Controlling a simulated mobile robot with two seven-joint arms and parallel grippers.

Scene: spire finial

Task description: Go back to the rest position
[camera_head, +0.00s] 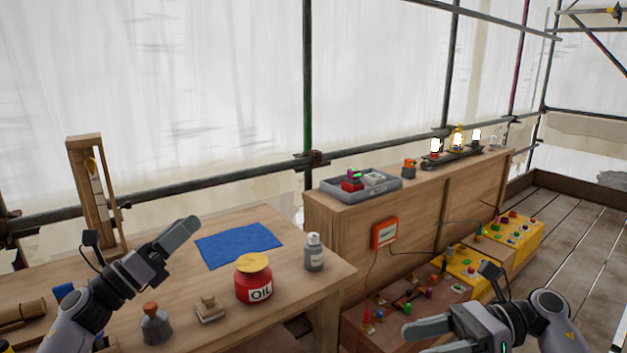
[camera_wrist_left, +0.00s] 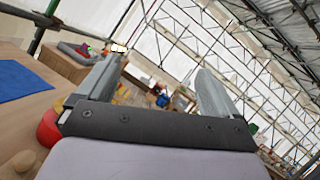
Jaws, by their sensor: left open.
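In the head view my left gripper (camera_head: 181,245) is raised over the left part of the wooden workbench (camera_head: 310,283), pointing up and to the right. In the left wrist view its two fingers (camera_wrist_left: 150,88) stand apart with nothing between them. It touches none of the bench things that I can see.
A blue cloth (camera_head: 238,246), red oil jar (camera_head: 254,283), grey bottle (camera_head: 314,254), oil can (camera_head: 156,326) and small block (camera_head: 209,309) are on the bench. A wooden stand (camera_head: 88,190) rises at the left. A grey tray (camera_head: 352,194) and lamps are on the farther cabinet.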

